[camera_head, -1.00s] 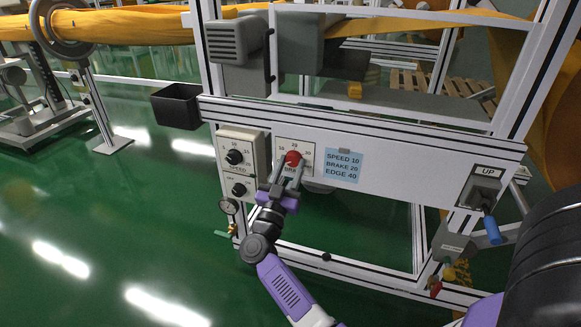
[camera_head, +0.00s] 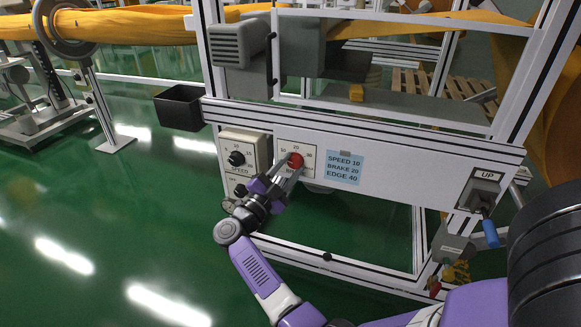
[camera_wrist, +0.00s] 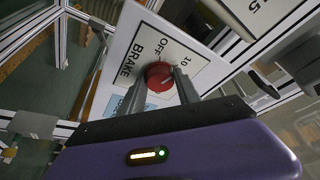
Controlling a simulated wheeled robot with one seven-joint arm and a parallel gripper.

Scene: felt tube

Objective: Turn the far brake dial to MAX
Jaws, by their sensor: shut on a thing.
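The red brake dial (camera_head: 297,160) is on a white panel marked with 10, 20 and other numbers, on the front of the machine frame. In the wrist view the red dial (camera_wrist: 159,76) sits near the words BRAKE and OFF and the number 10. My gripper (camera_head: 292,168) is shut on the dial, with one finger on each side of it. Both fingers also show in the wrist view (camera_wrist: 162,84). I cannot read exactly where the dial's pointer stands. The gripper comes in from the lower left.
A black speed dial (camera_head: 236,158) is just left of the brake panel. A blue card (camera_head: 343,168) reads SPEED 10, BRAKE 20, EDGE 40. An UP switch box (camera_head: 482,190) with a blue-handled lever is at the right. A black bin (camera_head: 179,107) hangs at the left.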

